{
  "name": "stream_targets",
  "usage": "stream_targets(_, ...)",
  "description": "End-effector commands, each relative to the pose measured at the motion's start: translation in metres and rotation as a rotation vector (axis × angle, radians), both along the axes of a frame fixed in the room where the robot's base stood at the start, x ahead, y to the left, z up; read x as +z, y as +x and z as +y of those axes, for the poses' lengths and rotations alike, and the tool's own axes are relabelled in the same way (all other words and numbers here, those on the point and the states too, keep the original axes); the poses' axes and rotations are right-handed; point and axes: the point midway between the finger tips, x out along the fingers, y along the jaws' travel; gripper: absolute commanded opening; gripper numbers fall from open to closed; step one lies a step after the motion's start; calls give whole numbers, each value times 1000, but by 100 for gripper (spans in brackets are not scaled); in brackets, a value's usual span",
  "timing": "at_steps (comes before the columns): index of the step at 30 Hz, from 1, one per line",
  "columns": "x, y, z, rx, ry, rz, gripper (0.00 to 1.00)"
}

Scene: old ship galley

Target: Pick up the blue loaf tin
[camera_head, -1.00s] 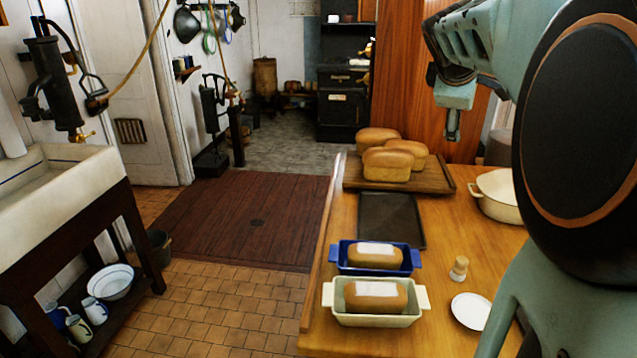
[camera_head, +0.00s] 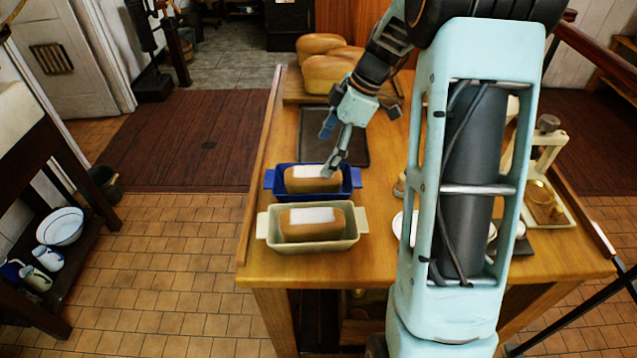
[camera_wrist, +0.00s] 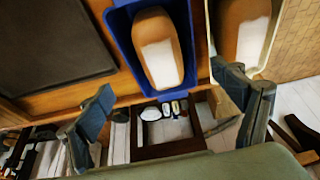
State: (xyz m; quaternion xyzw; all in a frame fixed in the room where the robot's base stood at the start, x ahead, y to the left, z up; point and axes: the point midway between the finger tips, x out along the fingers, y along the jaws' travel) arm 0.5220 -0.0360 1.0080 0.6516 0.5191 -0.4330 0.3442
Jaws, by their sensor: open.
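The blue loaf tin (camera_head: 271,181) stands on the wooden table with a brown loaf (camera_head: 305,185) in it; a white patch lies on the loaf's top. In the wrist view the blue tin (camera_wrist: 121,35) is at the top centre, its near end between my spread fingers. My gripper (camera_head: 333,150) is open and empty at the tin's right end, angled down. One fingertip appears over the loaf's right end; I cannot tell whether it touches. My gripper also shows in the wrist view (camera_wrist: 162,80).
A cream loaf tin (camera_head: 313,243) with a similar loaf stands close in front of the blue tin. A dark flat tray (camera_head: 350,150) lies behind it. Several loaves (camera_head: 325,72) sit on a board farther back. A small shaker (camera_head: 399,186) stands to the right.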

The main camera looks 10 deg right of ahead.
Motion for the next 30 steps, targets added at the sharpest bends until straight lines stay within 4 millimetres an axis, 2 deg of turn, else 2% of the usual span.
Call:
stream_targets(3, -20, 0, 8, 2, -1, 5, 87)
stream_targets(13, -49, 3, 18, -1, -4, 4, 87)
stream_targets(21, -85, 4, 29, -1, -5, 2, 87)
stream_targets(30, -91, 5, 31, -2, -5, 0, 87)
